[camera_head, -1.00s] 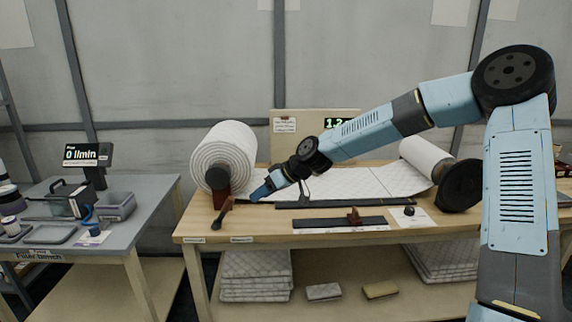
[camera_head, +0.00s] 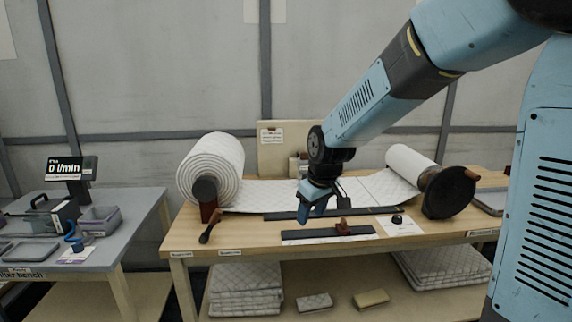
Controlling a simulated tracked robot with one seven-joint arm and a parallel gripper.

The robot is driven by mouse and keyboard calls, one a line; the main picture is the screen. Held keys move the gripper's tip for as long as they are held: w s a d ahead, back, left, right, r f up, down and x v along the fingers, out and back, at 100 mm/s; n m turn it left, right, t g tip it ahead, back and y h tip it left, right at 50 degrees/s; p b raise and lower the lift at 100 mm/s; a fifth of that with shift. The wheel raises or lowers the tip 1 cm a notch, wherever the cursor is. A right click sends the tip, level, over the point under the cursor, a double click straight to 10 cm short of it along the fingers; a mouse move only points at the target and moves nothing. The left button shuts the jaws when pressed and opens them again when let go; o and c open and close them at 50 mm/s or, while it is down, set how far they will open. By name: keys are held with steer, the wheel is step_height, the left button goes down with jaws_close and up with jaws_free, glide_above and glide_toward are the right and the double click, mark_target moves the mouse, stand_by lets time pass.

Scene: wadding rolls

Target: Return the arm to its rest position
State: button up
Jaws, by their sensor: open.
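My arm reaches in from the right, its blue links coming down over the wooden bench (camera_head: 250,241). My gripper (camera_head: 312,215) points down above the middle of the bench, in front of the white quilted sheet. It is open, and no object shows between its fingers. The large wadding roll (camera_head: 212,168) stands to its left, and a smaller roll (camera_head: 410,163) with a dark round end disc (camera_head: 449,193) to its right. The quilted sheet (camera_head: 262,194) runs flat between the rolls, partly hidden by my arm.
A dark bar (camera_head: 318,235) with a reddish-brown knob lies below my gripper; a dark-handled tool (camera_head: 210,229) lies to its left. A grey side bench (camera_head: 120,228) with a display (camera_head: 72,168) stands at left.

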steer(key=s+d+r+m+t, duration=0.1)
steer(key=s+d+r+m, duration=0.3)
steer(key=s+d, duration=0.4)
steer(key=s+d+r+m+t+h, duration=0.1)
steer(key=s+d+r+m, duration=0.2)
steer(key=s+d+r, duration=0.4)
steer(key=s+d, duration=0.2)
steer(key=s, duration=0.5)
steer(key=shift+s+r+m+h, duration=0.15)
steer(key=shift+s+m+h, duration=0.15)
steer(key=shift+m, duration=0.1)
stand_by(0.7)
